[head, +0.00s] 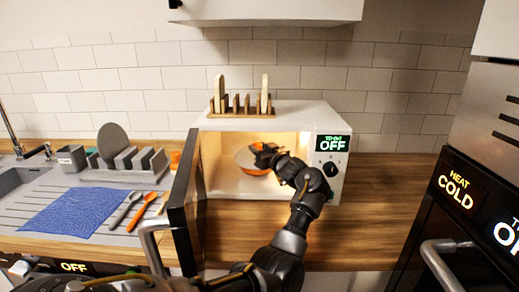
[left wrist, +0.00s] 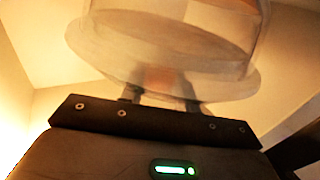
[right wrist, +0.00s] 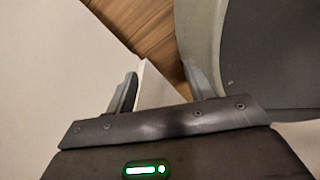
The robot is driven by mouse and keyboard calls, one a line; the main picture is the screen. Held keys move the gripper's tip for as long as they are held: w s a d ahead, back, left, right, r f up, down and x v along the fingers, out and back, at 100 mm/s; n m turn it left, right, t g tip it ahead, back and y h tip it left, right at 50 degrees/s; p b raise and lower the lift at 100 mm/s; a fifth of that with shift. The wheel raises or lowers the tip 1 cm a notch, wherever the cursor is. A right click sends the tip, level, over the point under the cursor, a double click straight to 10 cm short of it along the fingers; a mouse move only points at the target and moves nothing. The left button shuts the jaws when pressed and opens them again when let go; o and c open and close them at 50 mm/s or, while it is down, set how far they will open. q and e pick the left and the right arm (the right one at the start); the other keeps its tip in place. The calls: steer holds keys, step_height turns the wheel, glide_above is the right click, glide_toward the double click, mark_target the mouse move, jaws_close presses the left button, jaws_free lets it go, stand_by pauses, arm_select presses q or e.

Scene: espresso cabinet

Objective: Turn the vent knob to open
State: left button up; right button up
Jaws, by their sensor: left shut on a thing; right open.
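No knob marked as a vent shows in these views. A dark knob (head: 330,169) sits on the front of the white microwave (head: 266,125), under a green display reading OFF. My left gripper (head: 262,155) is inside the lit microwave. It is shut on a pale dish (head: 243,158) with something orange at it. The dish also shows, blurred and see-through, beyond the fingers in the left wrist view (left wrist: 160,70). My right gripper (right wrist: 160,85) is open in the right wrist view, close to a white edge; it is not visible in the head view.
The dark microwave door (head: 184,205) stands open at left. A dark appliance (head: 440,215) at right shows HEAT COLD and a partly cut-off display. Another OFF display (head: 73,267) is low at left. A blue cloth (head: 75,212) and utensils lie left. Counter (head: 385,200) right of the microwave is clear.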

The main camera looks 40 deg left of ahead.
arm_select(q)
steer(key=m+t+p, duration=0.1)
steer(key=t+h+p, duration=0.1)
steer(key=m+t+h+p, duration=0.1)
steer(key=shift+s+a+r+m+t+p, duration=0.15)
steer(key=shift+s+a+m+t+p, duration=0.1)
steer(key=shift+m+t+p, duration=0.1)
steer(key=shift+d+t, duration=0.1)
steer(key=shift+t, duration=0.15)
steer(key=o, duration=1)
steer(key=shift+w, duration=0.1)
arm_select(e)
steer(key=shift+s+a+r, duration=0.1)
steer(key=shift+a+r, duration=0.2)
steer(key=shift+r, duration=0.35)
steer(key=shift+s+a+r, duration=0.1)
steer(key=shift+a+r, duration=0.2)
steer(key=shift+r, duration=0.3)
steer(key=shift+s+a+r, duration=0.1)
steer(key=shift+a+r, duration=0.2)
steer(key=shift+r, duration=0.35)
arm_select(q)
steer(key=shift+b+v, duration=0.65)
steer(key=shift+v, duration=4.8)
arm_select(e)
steer(key=shift+a+f, duration=0.25)
steer(key=shift+f, duration=0.4)
steer(key=shift+c, duration=0.2)
